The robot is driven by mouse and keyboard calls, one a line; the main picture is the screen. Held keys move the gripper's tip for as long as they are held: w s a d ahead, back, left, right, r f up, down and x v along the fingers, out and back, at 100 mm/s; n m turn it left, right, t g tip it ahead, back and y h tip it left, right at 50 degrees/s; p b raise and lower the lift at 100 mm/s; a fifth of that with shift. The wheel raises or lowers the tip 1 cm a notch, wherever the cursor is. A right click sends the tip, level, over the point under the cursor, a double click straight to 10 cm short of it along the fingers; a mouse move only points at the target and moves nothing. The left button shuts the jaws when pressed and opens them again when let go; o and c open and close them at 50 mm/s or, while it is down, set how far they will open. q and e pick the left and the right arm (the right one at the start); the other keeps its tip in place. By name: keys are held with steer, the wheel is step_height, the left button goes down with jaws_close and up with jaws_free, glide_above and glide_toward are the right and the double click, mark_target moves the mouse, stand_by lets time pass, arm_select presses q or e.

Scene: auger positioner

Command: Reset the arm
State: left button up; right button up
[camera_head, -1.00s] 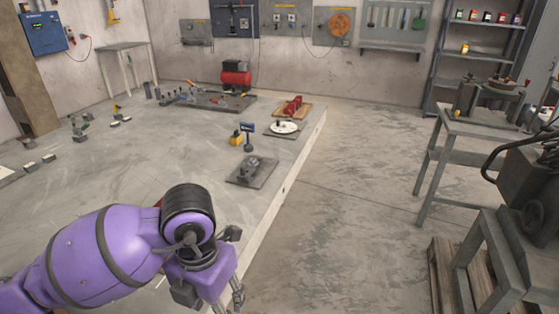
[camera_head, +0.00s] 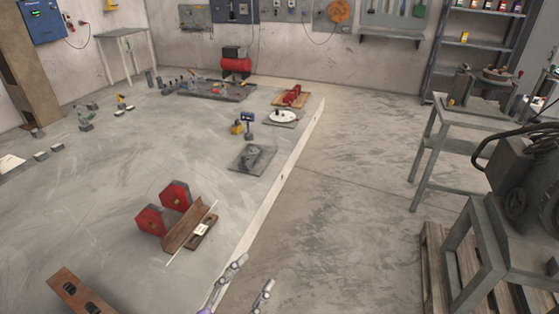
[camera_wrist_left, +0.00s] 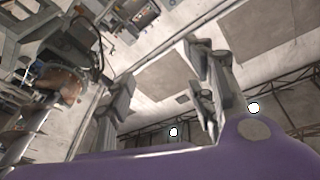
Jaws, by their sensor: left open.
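My left gripper (camera_head: 255,270) shows at the bottom middle of the head view, with only its two fingers and a bit of purple wrist in frame. The fingers are apart, with nothing between them. In the left wrist view the open fingers (camera_wrist_left: 160,95) stand empty against the upturned room. The rest of my left arm is out of the head view. My right gripper is not in view.
Two red blocks (camera_head: 164,208) and a brown angled piece (camera_head: 190,226) lie on the grey platform (camera_head: 110,175), left of the gripper. A brown bar (camera_head: 80,293) lies at bottom left. A metal workbench (camera_head: 480,215) stands right. The floor (camera_head: 345,200) between is clear.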

arm_select(q)
steer(key=s+a+f+n+g+y, duration=0.2)
steer(key=s+a+f+n+y, duration=0.25)
steer(key=f, duration=0.35)
steer(key=s+a+f+n+g+y, duration=0.1)
steer(key=s+a+f+n+y, duration=0.25)
steer(key=a+f, duration=0.35)
steer(key=s+a+f+n+g+y+p, duration=0.1)
steer(key=s+f+g, duration=0.4)
steer(key=s+f, duration=0.5)
steer(key=s+a+n+y, duration=0.1)
steer(key=s+n, duration=0.1)
steer(key=shift+s+f+n, duration=0.3)
steer(key=shift+f, duration=0.05)
